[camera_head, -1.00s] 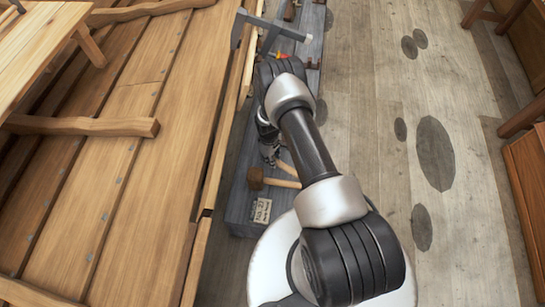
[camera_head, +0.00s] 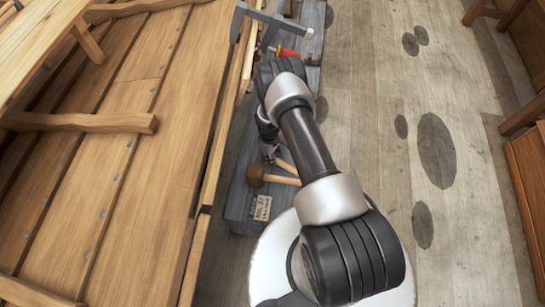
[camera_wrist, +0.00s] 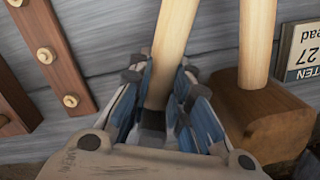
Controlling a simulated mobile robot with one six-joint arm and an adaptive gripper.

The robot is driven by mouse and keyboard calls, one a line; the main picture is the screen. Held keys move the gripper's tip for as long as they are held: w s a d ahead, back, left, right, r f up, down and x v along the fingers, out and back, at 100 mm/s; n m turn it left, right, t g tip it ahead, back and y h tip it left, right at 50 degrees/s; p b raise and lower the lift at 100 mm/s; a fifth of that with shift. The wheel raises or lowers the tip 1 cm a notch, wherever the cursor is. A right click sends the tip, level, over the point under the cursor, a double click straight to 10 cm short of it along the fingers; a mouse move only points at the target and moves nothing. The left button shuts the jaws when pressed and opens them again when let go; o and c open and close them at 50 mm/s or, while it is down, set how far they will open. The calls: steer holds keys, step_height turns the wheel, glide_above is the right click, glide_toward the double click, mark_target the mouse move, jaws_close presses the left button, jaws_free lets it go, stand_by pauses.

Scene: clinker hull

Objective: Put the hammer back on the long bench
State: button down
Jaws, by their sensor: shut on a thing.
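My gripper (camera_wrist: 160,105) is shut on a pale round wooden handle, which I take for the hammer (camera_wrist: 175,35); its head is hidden. In the head view my gripper (camera_head: 269,153) is low over the grey-blue long bench (camera_head: 240,204), partly behind my arm, with the end of a pale handle (camera_head: 286,166) showing beside it. I cannot tell whether the hammer touches the bench. A wooden mallet (camera_head: 255,176) lies close by, its block head (camera_wrist: 265,125) just right of my gripper in the wrist view.
A numbered card (camera_head: 261,208) is on the bench's near end. A red-handled tool (camera_head: 288,53) and a grey angled metal tool (camera_head: 272,22) are farther along. The wooden hull (camera_head: 115,160) runs close on the left. The plank floor (camera_head: 375,110) on the right is open.

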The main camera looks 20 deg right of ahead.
steer(key=shift+w+f, duration=0.1)
steer(key=shift+f, duration=0.05)
steer(key=c, duration=1.4)
jaws_free()
step_height(320, 180, up, 8)
steer(key=p, duration=0.5)
